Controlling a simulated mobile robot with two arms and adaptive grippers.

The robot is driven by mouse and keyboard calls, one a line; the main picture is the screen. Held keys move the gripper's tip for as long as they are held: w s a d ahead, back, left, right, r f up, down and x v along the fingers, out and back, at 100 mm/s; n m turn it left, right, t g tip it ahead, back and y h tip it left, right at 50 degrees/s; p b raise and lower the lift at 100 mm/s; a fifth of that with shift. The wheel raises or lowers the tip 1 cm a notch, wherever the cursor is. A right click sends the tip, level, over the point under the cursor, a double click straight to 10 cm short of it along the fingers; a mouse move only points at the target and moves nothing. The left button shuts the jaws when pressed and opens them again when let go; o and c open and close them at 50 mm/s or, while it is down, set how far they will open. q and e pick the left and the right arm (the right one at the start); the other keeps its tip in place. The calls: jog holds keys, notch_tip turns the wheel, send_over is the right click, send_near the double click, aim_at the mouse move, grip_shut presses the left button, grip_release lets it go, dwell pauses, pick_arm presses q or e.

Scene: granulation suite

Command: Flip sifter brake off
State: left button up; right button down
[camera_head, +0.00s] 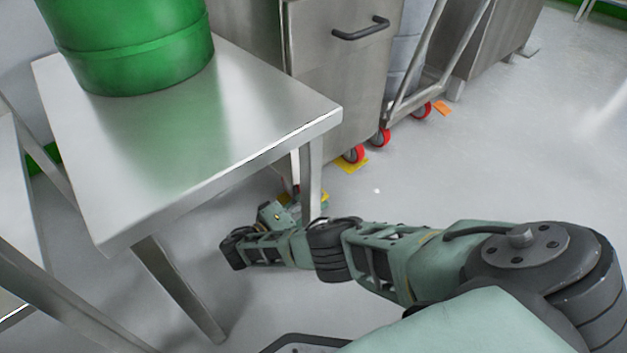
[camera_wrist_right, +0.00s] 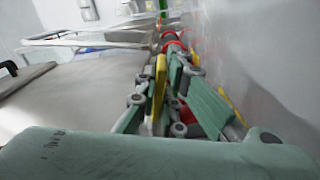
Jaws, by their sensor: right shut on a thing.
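The steel cabinet on casters (camera_head: 335,85), seemingly the sifter, stands behind the table in the head view. One red caster (camera_head: 354,154) has a yellow brake pedal (camera_head: 351,165) near the floor. My right gripper (camera_head: 287,208) reaches low beside the table leg, close to the cabinet's nearer lower corner. In the right wrist view, my right gripper's green and grey fingers (camera_wrist_right: 170,100) are closed around a yellow pedal-like part (camera_wrist_right: 160,80), with red wheel parts close by. The exact contact is partly hidden by the fingers. My left gripper is not in view.
A steel table (camera_head: 200,140) bearing a green drum (camera_head: 135,45) overhangs the area left of my right gripper. Its front leg (camera_head: 311,180) is close to the gripper. More casters and an orange pedal (camera_head: 443,108) lie farther back. The floor at right is clear.

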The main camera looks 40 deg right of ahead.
jog(key=r+n+p, duration=0.1)
jog(key=n+p, duration=0.1)
jog(key=n, duration=0.1)
jog(key=shift+r, duration=0.15)
jog(key=shift+w+r+n+p, duration=0.1)
jog(key=shift+r+n+p, duration=0.2)
jog(key=shift+n, duration=0.55)
jog(key=shift+r+n+p, duration=0.15)
jog(key=shift+n+p, duration=0.25)
jog(key=shift+n, duration=0.45)
jog(key=c, duration=1.9)
grip_release()
jog(key=shift+o, duration=0.2)
jog(key=shift+r, duration=0.15)
